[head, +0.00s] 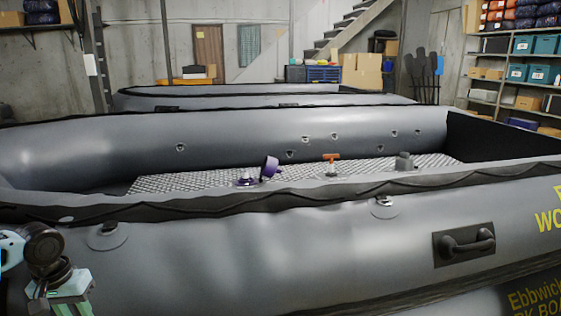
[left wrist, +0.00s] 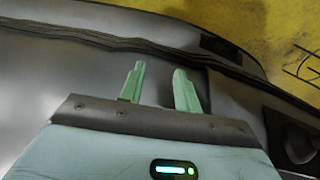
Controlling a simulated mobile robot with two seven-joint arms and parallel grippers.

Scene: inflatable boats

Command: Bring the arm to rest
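My left arm (head: 50,270) shows at the lower left of the head view, beside the near grey tube of the inflatable boat (head: 270,250). In the left wrist view, my left gripper (left wrist: 161,80) has two pale green fingers standing apart with nothing between them. The boat's grey side (left wrist: 45,75) lies beyond the fingers. My right gripper shows in neither view.
Inside the boat, a purple item (head: 269,167), an orange-handled item (head: 331,162) and a dark grey item (head: 404,161) stand on the textured floor (head: 190,182). A black handle (head: 465,243) is on the near tube. Shelves (head: 510,70) stand at the back right.

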